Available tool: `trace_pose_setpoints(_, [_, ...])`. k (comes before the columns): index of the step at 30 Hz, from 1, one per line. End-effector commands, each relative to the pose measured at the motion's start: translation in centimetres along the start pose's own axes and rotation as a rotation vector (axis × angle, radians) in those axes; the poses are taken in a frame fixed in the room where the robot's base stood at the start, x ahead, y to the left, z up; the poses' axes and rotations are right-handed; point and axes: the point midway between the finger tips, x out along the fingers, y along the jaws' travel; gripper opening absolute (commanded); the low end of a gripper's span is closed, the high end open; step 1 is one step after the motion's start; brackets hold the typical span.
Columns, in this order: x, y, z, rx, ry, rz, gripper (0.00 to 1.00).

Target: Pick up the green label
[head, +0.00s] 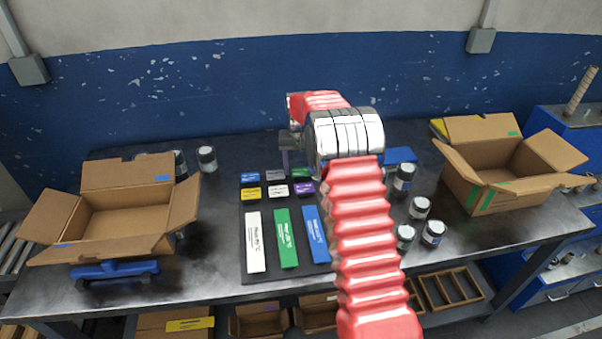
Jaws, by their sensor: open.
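A small green label piece (301,174) lies at the right of the back row of small coloured pieces on a dark mat (258,279). A long green strip (286,238) with white print lies in front, between a white strip (255,242) and a blue strip (316,234). I cannot tell which green item is the label. My gripper (287,160) is open, above the back of the small pieces. It is partly hidden behind my red-sleeved arm, which also covers the right part of the mat.
Open cardboard boxes stand at left (125,222) and right (490,167). A blue tool (115,270) lies at the front left. A blue wall closes off the back.

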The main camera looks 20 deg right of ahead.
Motion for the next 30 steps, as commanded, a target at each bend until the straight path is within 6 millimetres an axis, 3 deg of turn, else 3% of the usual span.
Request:
trace_pose_setpoints(5, [0.01,0.0,0.01,0.0,0.0,0.0,0.6])
trace_pose_setpoints(18, [0.0,0.02,0.0,0.0,0.0,0.0,0.29])
trace_pose_setpoints(30, [-0.06,0.03,-0.02,0.0,0.0,0.0,0.28])
